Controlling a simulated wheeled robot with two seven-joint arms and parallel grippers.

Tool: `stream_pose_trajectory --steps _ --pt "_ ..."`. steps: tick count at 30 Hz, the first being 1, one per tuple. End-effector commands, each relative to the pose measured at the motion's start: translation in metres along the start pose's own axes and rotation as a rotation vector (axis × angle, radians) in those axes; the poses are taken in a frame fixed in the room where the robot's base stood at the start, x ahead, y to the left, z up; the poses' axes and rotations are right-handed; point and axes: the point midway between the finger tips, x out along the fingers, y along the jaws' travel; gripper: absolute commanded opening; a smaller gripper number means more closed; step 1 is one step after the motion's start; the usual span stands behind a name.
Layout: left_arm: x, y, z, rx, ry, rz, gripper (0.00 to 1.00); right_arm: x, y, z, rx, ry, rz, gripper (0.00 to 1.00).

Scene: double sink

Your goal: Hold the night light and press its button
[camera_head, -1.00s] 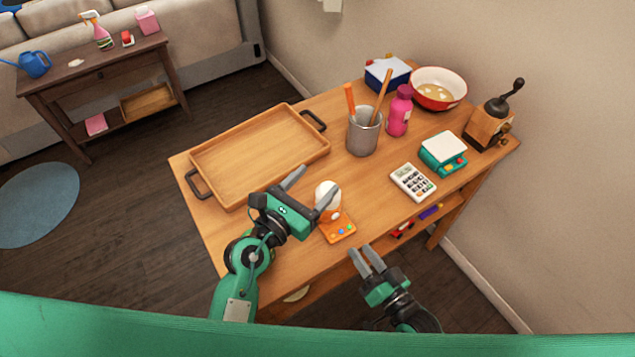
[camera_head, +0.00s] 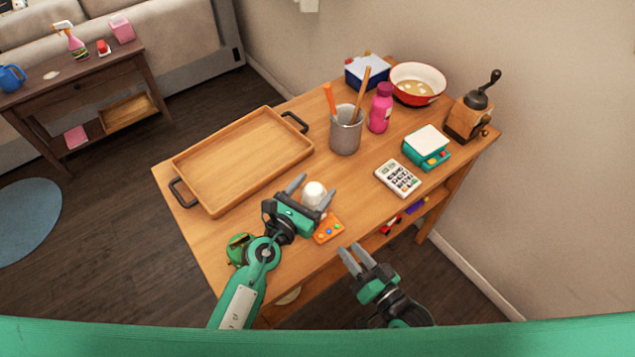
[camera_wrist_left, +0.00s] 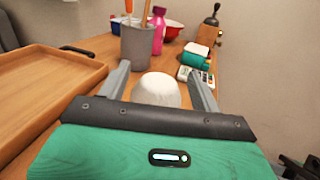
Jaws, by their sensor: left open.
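The night light has a white rounded lamp (camera_head: 314,194) on an orange base (camera_head: 328,229) with small coloured buttons. It stands near the front edge of the wooden table. My left gripper (camera_head: 312,190) is open, with its fingers on either side of the white lamp; a gap shows beside it. In the left wrist view the white lamp (camera_wrist_left: 157,90) sits between the two spread fingers, and the orange base is hidden. My right gripper (camera_head: 355,256) is empty in front of the table edge, its two fingers apart.
A wooden tray (camera_head: 183,163) lies to the left. A grey cup (camera_head: 345,135) with utensils, a pink bottle (camera_head: 380,108), a calculator (camera_head: 398,179), a teal scale (camera_head: 427,147) and a grinder (camera_head: 466,118) stand behind and right. Bare tabletop lies between the night light and cup.

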Motion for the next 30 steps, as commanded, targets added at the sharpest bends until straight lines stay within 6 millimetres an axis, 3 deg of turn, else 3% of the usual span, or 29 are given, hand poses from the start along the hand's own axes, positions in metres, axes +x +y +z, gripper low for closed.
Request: stream_pose_trajectory --steps 6,15,17,23,24,27,30 --pt "0.018 0.0 -0.001 0.0 0.001 0.0 0.65 0.0 0.0 0.0 0.0 0.0 0.0 0.36" --pt "0.021 0.0 0.0 0.0 0.001 0.0 0.65 0.0 0.0 0.0 0.0 0.0 0.0 0.36" --pt "0.021 0.0 0.0 0.0 0.002 0.0 0.57 0.0 0.0 0.0 0.0 0.0 0.0 0.36" --pt "0.021 0.0 -0.001 0.0 0.002 0.0 0.18 0.0 0.0 0.0 0.0 0.0 0.0 0.36" --pt "0.021 0.0 -0.001 0.0 0.002 0.0 0.38 0.0 0.0 0.0 0.0 0.0 0.0 0.36" --pt "0.021 0.0 -0.001 0.0 0.002 0.0 0.19 0.0 0.0 0.0 0.0 0.0 0.0 0.36" --pt "0.021 0.0 -0.001 0.0 0.002 0.0 0.15 0.0 0.0 0.0 0.0 0.0 0.0 0.36"
